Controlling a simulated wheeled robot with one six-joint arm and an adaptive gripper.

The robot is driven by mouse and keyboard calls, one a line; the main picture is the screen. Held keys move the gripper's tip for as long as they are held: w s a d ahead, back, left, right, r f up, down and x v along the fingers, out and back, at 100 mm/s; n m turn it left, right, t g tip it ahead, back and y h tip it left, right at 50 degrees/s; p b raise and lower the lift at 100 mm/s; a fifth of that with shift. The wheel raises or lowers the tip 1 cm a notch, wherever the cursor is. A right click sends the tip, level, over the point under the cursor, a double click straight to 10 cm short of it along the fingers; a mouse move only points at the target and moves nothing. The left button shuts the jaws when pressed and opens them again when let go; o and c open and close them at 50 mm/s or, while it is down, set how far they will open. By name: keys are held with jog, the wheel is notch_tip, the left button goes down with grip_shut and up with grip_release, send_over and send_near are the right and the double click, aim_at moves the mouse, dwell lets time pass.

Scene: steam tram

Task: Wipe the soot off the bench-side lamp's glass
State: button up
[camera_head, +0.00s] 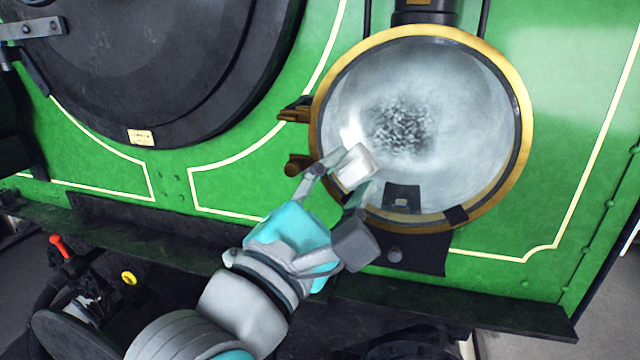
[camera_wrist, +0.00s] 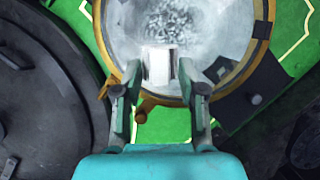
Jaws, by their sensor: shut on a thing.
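The lamp (camera_head: 463,115) is round with a brass rim and a clear glass front, mounted on the green tram front. A dark speckled soot patch (camera_head: 402,125) sits near the middle of its glass. My gripper (camera_head: 352,192) is shut on a small white block or pad (camera_head: 355,168). The pad is in front of the lower left part of the glass, below and left of the soot. In the wrist view the pad (camera_wrist: 159,66) is between the fingertips, just below the soot (camera_wrist: 172,18). I cannot tell whether it touches the glass.
A large dark round door (camera_head: 160,60) is left of the lamp. Brass fittings (camera_head: 297,165) stick out from the lamp's left rim. A dark bracket (camera_head: 405,250) is below it, above a dark ledge (camera_head: 470,298). A red-handled lever (camera_head: 60,245) is at lower left.

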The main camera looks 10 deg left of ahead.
jog(key=shift+w+d, duration=0.15)
jog(key=shift+w, duration=2.8)
jog(key=shift+w, duration=0.95)
